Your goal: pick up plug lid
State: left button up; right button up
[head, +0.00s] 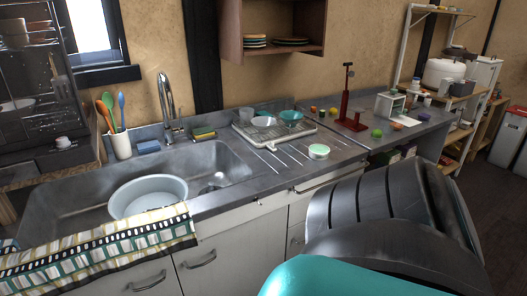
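A small shiny metal piece (217,181) is in the sink, just right of the white basin (148,196). It may be the plug lid, but it is too small to tell. A round white piece with a green top (319,152) lies on the counter right of the sink, near the front edge. Neither of my grippers shows in the head view. A large dark and teal part of my own arm fills the lower right and hides part of the cabinet fronts.
The steel sink (62,209) has a tall faucet (168,105) behind it. A patterned towel (100,246) hangs over its front edge. A drying tray (273,136) with bowls, a red stand (350,120) and small items occupy the counter. A wall cabinet (231,30) hangs above.

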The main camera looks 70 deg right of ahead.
aim_at(211, 189)
jog(key=l+z, duration=0.15)
jog(key=z, duration=1.5)
jog(key=i+l+u, duration=0.1)
jog(key=u, duration=1)
jog(key=l+u, duration=0.85)
jog(key=k+j, duration=0.05)
jog(key=j, duration=0.05)
